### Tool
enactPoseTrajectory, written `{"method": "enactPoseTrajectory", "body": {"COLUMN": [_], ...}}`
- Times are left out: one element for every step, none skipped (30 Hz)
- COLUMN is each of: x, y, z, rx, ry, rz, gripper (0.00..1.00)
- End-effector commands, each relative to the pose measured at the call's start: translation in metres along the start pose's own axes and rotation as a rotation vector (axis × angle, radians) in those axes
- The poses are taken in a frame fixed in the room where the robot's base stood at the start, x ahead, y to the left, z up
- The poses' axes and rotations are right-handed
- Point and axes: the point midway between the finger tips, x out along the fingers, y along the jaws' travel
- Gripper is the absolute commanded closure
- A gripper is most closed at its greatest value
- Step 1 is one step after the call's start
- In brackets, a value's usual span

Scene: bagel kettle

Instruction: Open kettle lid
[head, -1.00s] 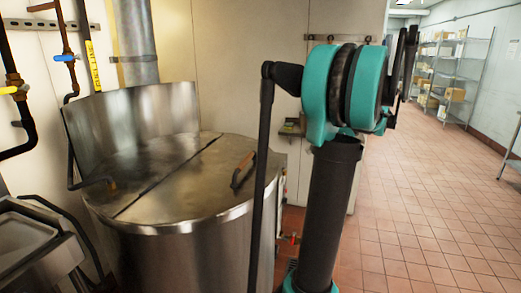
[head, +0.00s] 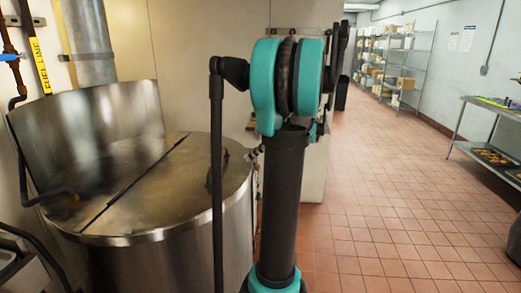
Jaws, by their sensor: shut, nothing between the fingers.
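A large round steel kettle (head: 165,262) stands at the left in the head view. Its flat lid (head: 165,195) lies down on the rim, with a dark straight seam across it. The lid's handle is mostly hidden behind a thin dark link of my arm. My teal and black arm rises in the middle of the picture, in front of the kettle's right side. I cannot make out my gripper, nor any contact with the lid.
A curved steel back panel (head: 88,135) stands behind the kettle, and pipes run along the left wall. Open tiled floor (head: 385,210) lies at the right. A wire shelf (head: 395,70) stands far back. A steel table (head: 490,165) with trays is at the right edge.

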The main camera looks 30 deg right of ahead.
Motion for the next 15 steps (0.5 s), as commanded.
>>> {"method": "enactPoseTrajectory", "body": {"x": [0.003,0.0,-0.002,-0.004,-0.005,-0.006,-0.007,-0.008,-0.009,-0.009,-0.01,-0.011,-0.011,-0.011,-0.011], "y": [0.001,0.0,0.0,0.001,0.001,0.0,0.0,0.0,0.0,0.0,0.0,0.0,0.0,0.0,0.0], "z": [0.004,0.009,0.015,0.018,0.021,0.025,0.028,0.03,0.033,0.034,0.035,0.037,0.037,0.038,0.038], "rx": [-0.002,-0.001,-0.001,-0.001,0.0,0.0,0.0,0.0,0.0,0.0,0.0,0.0,0.0,0.0,0.0], "ry": [0.0,0.0,0.0,0.0,0.0,0.0,0.0,0.0,0.0,0.0,0.0,0.0,0.0,0.0,0.0], "rz": [0.001,0.0,0.0,0.0,0.0,0.0,0.0,0.0,0.0,0.0,0.0,0.0,0.0,0.0,0.0], "gripper": [1.0,1.0,1.0,1.0,1.0,1.0,1.0,1.0,1.0,1.0,1.0,1.0,1.0,1.0,1.0]}}
